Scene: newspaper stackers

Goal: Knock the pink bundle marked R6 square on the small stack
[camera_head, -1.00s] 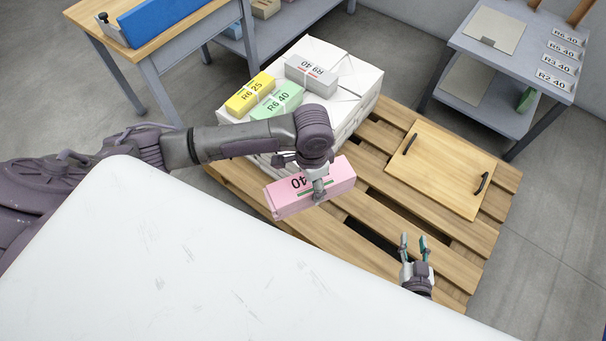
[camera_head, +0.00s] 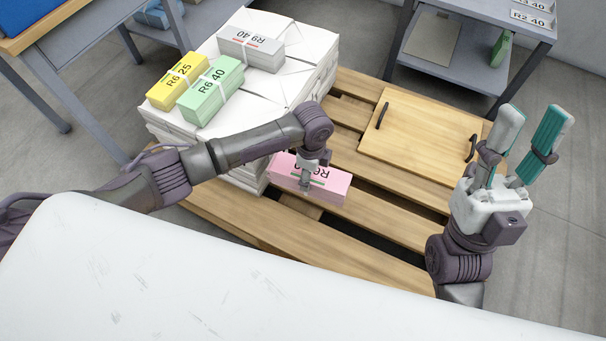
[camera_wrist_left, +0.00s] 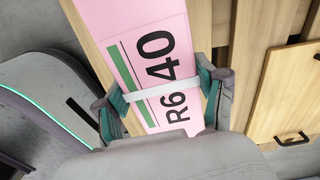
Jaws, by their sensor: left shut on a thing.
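The pink bundle (camera_head: 336,190) is marked R6 40 and has a white strap and green stripes. It is just right of the white stack's front corner, over the pallet; I cannot tell whether it touches the slats. My left gripper (camera_head: 311,178) is shut on it from above and covers part of its label. In the left wrist view the pink bundle (camera_wrist_left: 155,65) lies between the two fingers (camera_wrist_left: 166,97) near its strap. My right gripper (camera_head: 530,125) is open and empty, fingers up, right of the pallet board. No separate small stack is clear to me.
The white stack (camera_head: 283,83) carries yellow (camera_head: 178,82), green (camera_head: 212,90) and grey (camera_head: 251,48) bundles. A wooden board (camera_head: 420,135) with two handles lies on the pallet (camera_head: 365,235). Grey tables stand behind. A white surface (camera_head: 180,275) fills the front.

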